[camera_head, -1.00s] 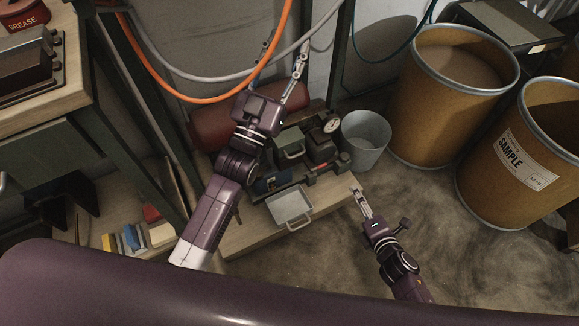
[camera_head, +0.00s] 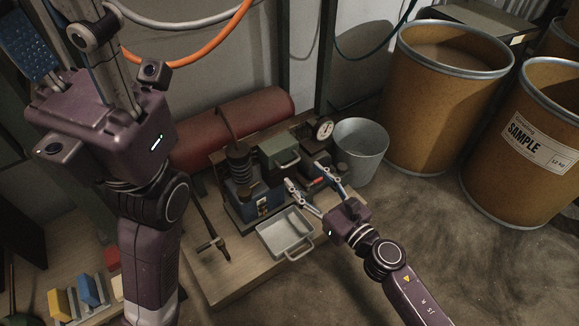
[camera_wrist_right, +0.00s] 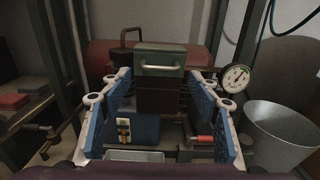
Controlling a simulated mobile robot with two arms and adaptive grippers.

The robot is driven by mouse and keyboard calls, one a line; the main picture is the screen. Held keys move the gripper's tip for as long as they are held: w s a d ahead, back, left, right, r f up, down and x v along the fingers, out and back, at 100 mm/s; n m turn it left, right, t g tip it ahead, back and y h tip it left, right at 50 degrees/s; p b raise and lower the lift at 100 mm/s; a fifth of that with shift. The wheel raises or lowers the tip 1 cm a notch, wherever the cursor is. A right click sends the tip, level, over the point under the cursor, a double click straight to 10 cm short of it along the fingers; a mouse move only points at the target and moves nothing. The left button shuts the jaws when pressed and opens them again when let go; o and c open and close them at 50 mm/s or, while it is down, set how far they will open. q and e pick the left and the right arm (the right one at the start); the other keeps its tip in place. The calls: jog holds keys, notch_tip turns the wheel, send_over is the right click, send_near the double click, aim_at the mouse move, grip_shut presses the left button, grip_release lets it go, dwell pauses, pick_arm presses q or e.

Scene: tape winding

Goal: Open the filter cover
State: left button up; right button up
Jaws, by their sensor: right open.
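A green, box-shaped cover with a metal handle (camera_head: 281,148) sits on the machine on the low wooden bench; I take it for the filter cover. In the right wrist view the green cover (camera_wrist_right: 160,62) is straight ahead, above a dark housing, and looks closed. My right gripper (camera_head: 306,175) is open and empty, pointing at the machine from the front. In its wrist view the blue-padded fingers (camera_wrist_right: 162,105) stand to either side of the dark housing, below the handle. My left gripper is close to the head camera at far left, its fingers partly cut off.
A metal tray with a handle (camera_head: 286,233) lies at the bench front. A pressure gauge (camera_head: 324,129) and a grey bucket (camera_head: 360,151) are to the right. A red cylinder (camera_head: 222,128) lies behind. Large drums (camera_head: 440,100) stand at right. The floor at front right is clear.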

aim_at(293, 163)
jog(key=x, duration=0.6)
jog(key=shift+w+a, duration=0.15)
jog(key=shift+w, duration=0.1)
jog(key=shift+c, duration=0.7)
jog(key=c, duration=1.2)
